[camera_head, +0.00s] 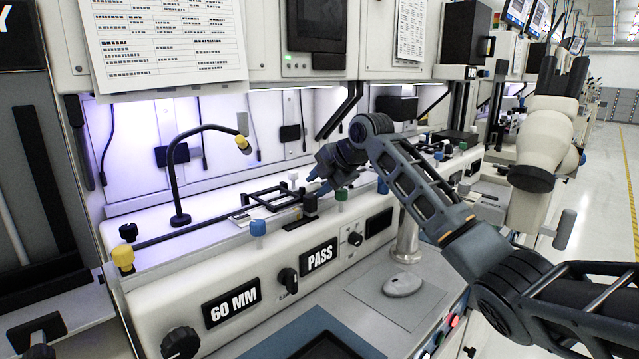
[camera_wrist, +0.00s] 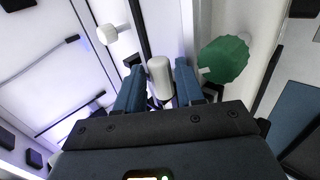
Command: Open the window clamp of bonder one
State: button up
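The window clamp of the nearest bonder is the low black frame (camera_head: 272,199) on its white deck, with a black block (camera_head: 310,204) at its right end. My gripper (camera_head: 314,184) is just above and beside that block. In the wrist view, a white cylindrical knob (camera_wrist: 160,76) stands between the two blue fingers of my gripper (camera_wrist: 160,84). The fingers lie very close to it on both sides; I cannot tell whether they press on it. The knob's lower part is hidden by my gripper. Whether it belongs to the clamp is unclear.
A green knob (camera_wrist: 224,60) is close right of my fingers, and a second white knob (camera_wrist: 113,33) is at the upper left. A blue knob (camera_head: 258,228) and a curved black arm (camera_head: 176,170) stand left on the deck. The bench holds a mouse (camera_head: 402,285).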

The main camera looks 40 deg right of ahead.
jog(key=shift+c, duration=0.3)
grip_shut()
jog(key=shift+r, duration=0.1)
